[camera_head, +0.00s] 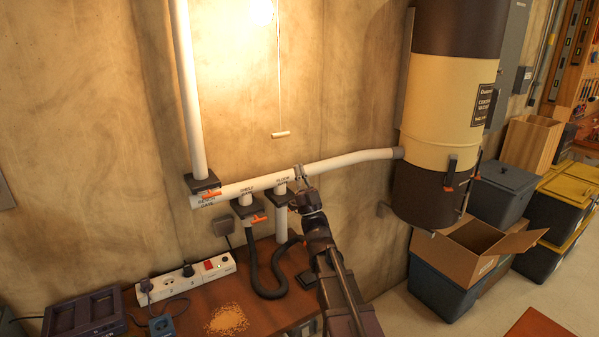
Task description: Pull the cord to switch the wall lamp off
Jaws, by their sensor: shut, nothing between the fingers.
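The wall lamp (262,11) glows bright at the top edge, partly cut off by the frame. A thin pull cord (279,75) hangs straight down from near it along the wall. A small pale handle (280,134) lies crosswise at the cord's lower end. My gripper (298,170) is below and a little right of the handle, in front of the white pipe. It is shut, with nothing held, and appears apart from the handle. How far it is from the wall is hard to tell.
A white pipe (350,159) with several black gates runs along the wall. Below is a bench (190,318) with a power strip (187,278), a black hose (262,283) and a sawdust pile (228,319). A big cylinder (440,100) and boxes stand right. The wall around the cord is clear.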

